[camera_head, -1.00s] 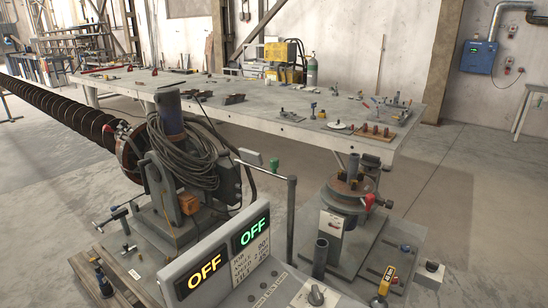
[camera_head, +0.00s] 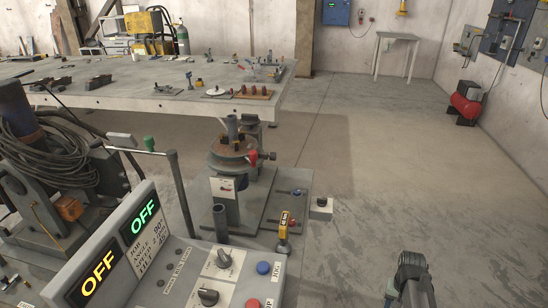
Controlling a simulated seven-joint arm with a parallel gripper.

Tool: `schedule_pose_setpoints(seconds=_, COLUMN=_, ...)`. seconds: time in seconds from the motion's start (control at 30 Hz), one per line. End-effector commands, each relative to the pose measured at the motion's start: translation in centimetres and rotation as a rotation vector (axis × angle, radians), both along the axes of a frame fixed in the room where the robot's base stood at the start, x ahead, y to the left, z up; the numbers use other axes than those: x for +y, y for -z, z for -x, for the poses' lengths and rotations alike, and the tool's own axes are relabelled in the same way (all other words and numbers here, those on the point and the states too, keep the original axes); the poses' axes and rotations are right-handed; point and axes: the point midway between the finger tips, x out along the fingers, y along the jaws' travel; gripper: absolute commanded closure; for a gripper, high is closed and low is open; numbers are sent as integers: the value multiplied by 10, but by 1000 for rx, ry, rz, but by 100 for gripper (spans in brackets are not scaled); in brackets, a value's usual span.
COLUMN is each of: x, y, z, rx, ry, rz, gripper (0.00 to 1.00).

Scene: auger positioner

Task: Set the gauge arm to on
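The control console (camera_head: 150,270) stands at the lower left, with one screen reading OFF in yellow (camera_head: 98,278) and one reading OFF in green (camera_head: 144,216). Behind it a grey post (camera_head: 182,195) carries a sideways bar with a green knob (camera_head: 149,143). A round pedestal (camera_head: 233,160) with a red handle (camera_head: 252,157) stands right of the post. No label in view marks which part is the gauge arm. My gripper (camera_head: 411,265) shows at the lower right, over bare floor and apart from the console and pedestal. Its fingers are not clear.
The console panel has dark rotary knobs (camera_head: 208,297), a blue button (camera_head: 263,268) and a red button (camera_head: 252,303). A yellow-handled tool (camera_head: 284,226) stands right of the console. A long workbench (camera_head: 130,95) lies behind. The floor at right is open.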

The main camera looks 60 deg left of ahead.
Motion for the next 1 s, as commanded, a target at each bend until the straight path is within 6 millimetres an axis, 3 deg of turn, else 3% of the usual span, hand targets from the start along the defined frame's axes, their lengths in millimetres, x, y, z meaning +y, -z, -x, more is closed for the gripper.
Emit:
schedule_pose_setpoints(seconds=0.03, x=24, y=-16, z=-4, rx=-17, ry=-22, rz=-11, gripper=48)
schedule_pose_setpoints(seconds=0.23, x=103, y=-81, z=-1, rx=-71, ry=-93, rz=-44, gripper=48)
schedule_pose_setpoints(seconds=0.47, x=191, y=-163, z=22, rx=-130, ry=-175, rz=-94, gripper=48)
schedule_pose_setpoints(seconds=0.77, x=293, y=-282, z=79, rx=-194, ry=-279, rz=-167, gripper=48)
schedule_pose_setpoints(seconds=1.0, x=359, y=-384, z=145, rx=-237, ry=-359, rz=-235, gripper=48)
